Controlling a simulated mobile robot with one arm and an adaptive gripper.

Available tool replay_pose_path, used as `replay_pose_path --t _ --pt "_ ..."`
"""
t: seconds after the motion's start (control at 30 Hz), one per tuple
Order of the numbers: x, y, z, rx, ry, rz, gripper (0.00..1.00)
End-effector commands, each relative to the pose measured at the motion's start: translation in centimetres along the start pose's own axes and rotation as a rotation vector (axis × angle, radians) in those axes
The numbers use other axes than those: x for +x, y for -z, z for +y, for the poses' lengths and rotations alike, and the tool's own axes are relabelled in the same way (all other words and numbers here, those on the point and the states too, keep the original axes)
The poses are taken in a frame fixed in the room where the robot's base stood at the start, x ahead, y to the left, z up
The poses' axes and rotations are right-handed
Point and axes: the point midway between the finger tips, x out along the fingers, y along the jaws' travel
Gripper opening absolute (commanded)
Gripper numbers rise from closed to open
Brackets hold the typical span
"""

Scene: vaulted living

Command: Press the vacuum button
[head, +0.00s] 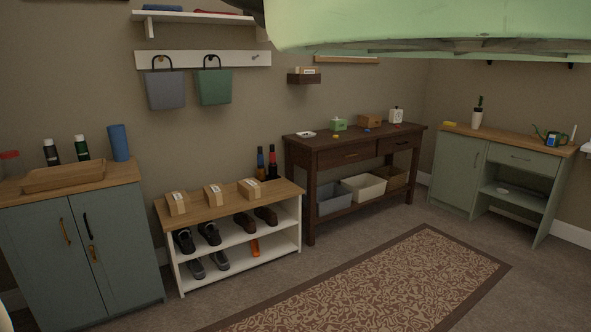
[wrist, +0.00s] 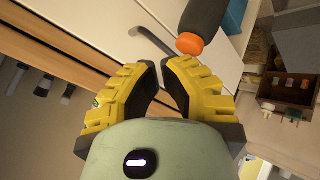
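I cannot make out a vacuum button in either view. In the wrist view, a dark grey rounded body with an orange end (wrist: 190,43) hangs in at the top, just beyond and right of my fingertips. I cannot tell whether it is part of the vacuum. My gripper (wrist: 160,74), with yellow ridged fingers and dark pads, looks shut, its tips almost together with nothing between them. It appears apart from the dark body. My gripper's fingers do not show in the head view.
A blue-grey cabinet (head: 38,240) stands at left, beside a shoe bench (head: 232,208) with boxes and shoes. A dark wooden table (head: 345,147) and a green desk (head: 462,172) stand along the walls. The patterned rug (head: 375,285) and the floor around it look clear.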

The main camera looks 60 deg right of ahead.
Motion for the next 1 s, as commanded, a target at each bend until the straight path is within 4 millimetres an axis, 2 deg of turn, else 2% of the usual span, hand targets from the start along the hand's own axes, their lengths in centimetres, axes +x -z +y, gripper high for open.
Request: replay_pose_path --t 0.5,1.0 --pt "0.71 -0.56 -0.5 0.001 -0.001 -0.001 0.0" --pt "0.45 -0.5 -0.32 0.002 -0.001 -0.003 0.0"
